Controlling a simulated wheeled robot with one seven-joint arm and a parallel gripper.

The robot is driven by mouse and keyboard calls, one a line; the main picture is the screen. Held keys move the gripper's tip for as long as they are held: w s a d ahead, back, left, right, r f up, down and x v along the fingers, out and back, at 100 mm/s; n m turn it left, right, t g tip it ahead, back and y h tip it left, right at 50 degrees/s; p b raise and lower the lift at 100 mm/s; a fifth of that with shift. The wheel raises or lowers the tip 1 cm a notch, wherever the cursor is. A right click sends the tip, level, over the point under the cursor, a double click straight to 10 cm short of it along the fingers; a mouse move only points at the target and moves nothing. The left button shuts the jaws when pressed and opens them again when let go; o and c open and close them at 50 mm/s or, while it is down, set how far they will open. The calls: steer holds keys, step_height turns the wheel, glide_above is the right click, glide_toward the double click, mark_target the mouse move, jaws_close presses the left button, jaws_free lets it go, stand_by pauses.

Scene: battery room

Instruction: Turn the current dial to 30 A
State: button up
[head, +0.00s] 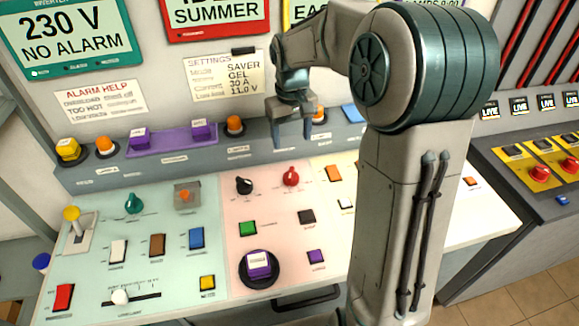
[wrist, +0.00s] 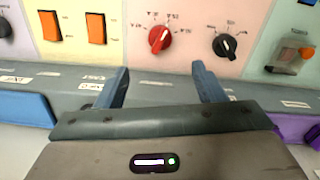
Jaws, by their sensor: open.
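Three knobs show on the sloped panel in the head view: a teal one (head: 133,203), a black one (head: 244,186) and a red one (head: 291,176). Their labels are too small to read, so I cannot tell which is the current dial. My gripper (head: 291,140) is open and empty, above the panel's back ledge, just behind the red knob. In the wrist view the red knob (wrist: 159,39) lies ahead of the gap between my fingers (wrist: 160,75), untouched. The black knob (wrist: 225,46) is to its right. A settings card (head: 223,77) on the wall reads 30 A.
Lit buttons and a purple plate (head: 171,140) line the back ledge. A lever (head: 73,226) rises at the left. My arm hides the panel's right part.

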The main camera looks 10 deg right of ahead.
mark_target(291, 172)
steer(key=f, duration=0.9)
steer(key=f+p, duration=0.1)
steer(key=f, duration=0.4)
steer(key=shift+w, duration=0.25)
steer(key=c, duration=1)
